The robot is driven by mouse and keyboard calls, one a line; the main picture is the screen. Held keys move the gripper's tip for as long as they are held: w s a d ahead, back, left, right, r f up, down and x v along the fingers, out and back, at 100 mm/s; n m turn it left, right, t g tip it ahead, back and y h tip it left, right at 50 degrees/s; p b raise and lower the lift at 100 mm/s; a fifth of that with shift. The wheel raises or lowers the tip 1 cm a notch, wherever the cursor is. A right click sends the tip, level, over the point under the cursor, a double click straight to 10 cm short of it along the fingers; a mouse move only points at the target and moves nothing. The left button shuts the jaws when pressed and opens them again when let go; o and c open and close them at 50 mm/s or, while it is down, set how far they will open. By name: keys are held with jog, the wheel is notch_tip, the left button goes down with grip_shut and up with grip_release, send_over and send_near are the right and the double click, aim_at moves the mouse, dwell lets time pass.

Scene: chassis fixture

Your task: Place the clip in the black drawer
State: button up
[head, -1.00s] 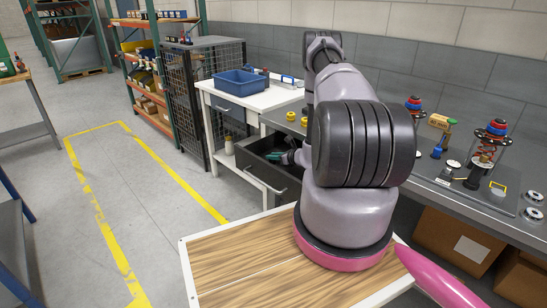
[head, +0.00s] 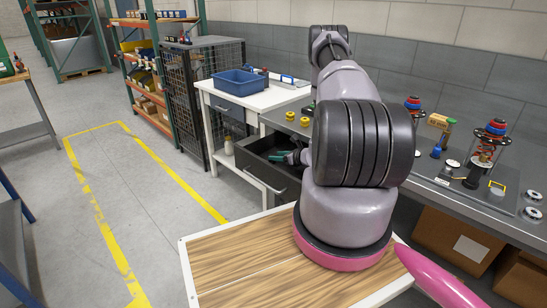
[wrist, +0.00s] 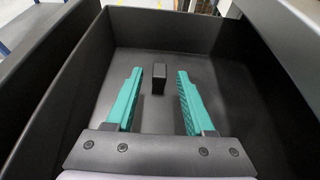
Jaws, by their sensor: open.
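The black drawer (head: 276,184) is pulled out of the grey workbench in the head view. Its dark walls and floor fill the wrist view (wrist: 85,75). My gripper (wrist: 160,76) is open, its two teal fingers reaching into the drawer; a bit of teal also shows there in the head view (head: 284,157). A small black block (wrist: 158,81), which looks like the clip, sits on the drawer floor between and just beyond the fingertips. It appears apart from both fingers. The drawer's inside is mostly hidden in the head view.
The workbench top (head: 437,167) holds yellow parts (head: 304,122) and spring assemblies (head: 487,150) to the right. A white table with a blue bin (head: 241,83) stands left of the drawer. The drawer walls rise on both sides of my gripper.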

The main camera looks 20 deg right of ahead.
jog(key=v, duration=0.8)
jog(key=shift+s+d+r, duration=0.1)
jog(key=shift+s+r, duration=0.05)
jog(key=shift+s, duration=0.05)
jog(key=w+a+r+n+g+y, duration=0.1)
jog(key=w+a+r+n+y, duration=0.2)
jog(key=r, duration=0.4)
jog(key=a+r+n+g+y, duration=0.1)
jog(key=a+r+n, duration=0.2)
jog(key=a+r, duration=0.35)
jog(key=s+a+r+n+g+y, duration=0.1)
jog(key=s+a+r+n+g, duration=0.3)
jog(key=r, duration=0.5)
jog(key=s+a+r+n+g+y, duration=0.1)
jog(key=a+r+n, duration=0.35)
jog(key=r, duration=0.35)
jog(key=s+a+r+n+g+h, duration=0.25)
jog(key=s+a+r+n, duration=0.35)
jog(key=s+r, duration=0.4)
jog(key=s+d+r+n+t+h, duration=0.1)
jog(key=s+r+n+t+h, duration=0.1)
jog(key=s, duration=0.5)
jog(key=s+d+r+n+t+h, duration=0.1)
jog(key=s+r+n+t+h, duration=0.1)
jog(key=s+r+n+h, duration=0.2)
notch_tip(320, 180, up, 4)
jog(key=s+n, duration=0.1)
jog(key=s, duration=0.1)
jog(key=shift+s+f, duration=0.2)
jog(key=shift+s, duration=0.2)
